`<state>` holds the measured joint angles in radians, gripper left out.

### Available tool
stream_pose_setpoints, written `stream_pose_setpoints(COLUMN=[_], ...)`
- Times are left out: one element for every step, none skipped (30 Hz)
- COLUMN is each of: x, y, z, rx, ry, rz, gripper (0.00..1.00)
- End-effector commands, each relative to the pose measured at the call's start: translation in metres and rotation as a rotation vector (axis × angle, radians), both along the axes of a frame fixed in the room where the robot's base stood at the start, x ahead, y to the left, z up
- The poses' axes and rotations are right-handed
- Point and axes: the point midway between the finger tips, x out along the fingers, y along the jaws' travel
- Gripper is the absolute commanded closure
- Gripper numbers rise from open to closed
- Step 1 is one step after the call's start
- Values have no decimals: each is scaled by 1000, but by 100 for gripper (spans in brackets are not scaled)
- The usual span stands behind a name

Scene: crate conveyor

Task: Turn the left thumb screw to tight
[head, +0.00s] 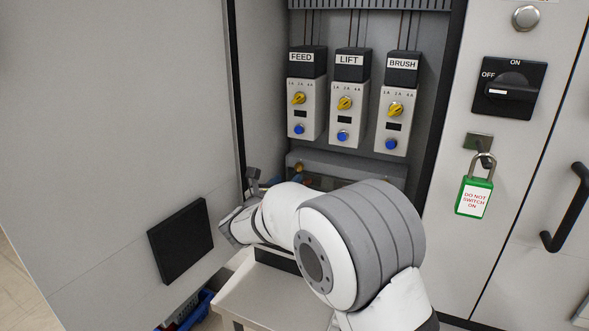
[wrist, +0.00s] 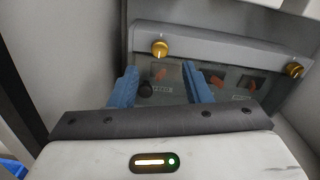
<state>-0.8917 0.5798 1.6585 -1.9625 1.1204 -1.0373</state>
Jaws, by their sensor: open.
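The left thumb screw (wrist: 159,48) is a round gold knob with a pale mark, near the top left of a grey-framed cover (wrist: 225,46) in the wrist view. A second gold thumb screw (wrist: 294,69) sits at the cover's right. My gripper (wrist: 159,68) is open, with its two blue fingers apart and nothing between them. In the picture the left screw lies just beyond the fingertips, between their lines, and appears apart from them. In the head view the left screw (head: 299,168) shows small and dim beside my gripper (head: 254,181); my arm hides much of the cover.
Three units labelled FEED (head: 302,108), LIFT (head: 345,112) and BRUSH (head: 393,120) hang above the cover. An open cabinet door (head: 110,130) stands close on the left. A green padlock (head: 474,197) hangs below the main switch (head: 508,90) at the right.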

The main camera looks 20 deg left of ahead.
Motion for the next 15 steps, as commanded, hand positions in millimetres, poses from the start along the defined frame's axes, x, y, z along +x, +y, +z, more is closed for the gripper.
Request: stream_pose_setpoints(x=[7,12,19,23,28,34,39,43,48,51,54,58,60,62,63], y=[-1,-2,-2,-2,-2,-2,-2,-2,-2,-2,-2,-2,-2,-2,-2], z=[-1,-1,-1,-1,0,-1,-1,-1,-1,0,-1,-1,-1,-1,0], rx=[0,0,-1,-1,0,-1,0,0,1,1,1,0,0,0,0], ry=[0,-1,0,0,-1,0,0,1,0,0,0,1,1,0,1], rz=[-2,-3,-1,0,0,1,2,3,3,4,4,5,6,6,7], gripper=[56,56,56,56,56,56,56,56,56,56,56,56,56,56,56])
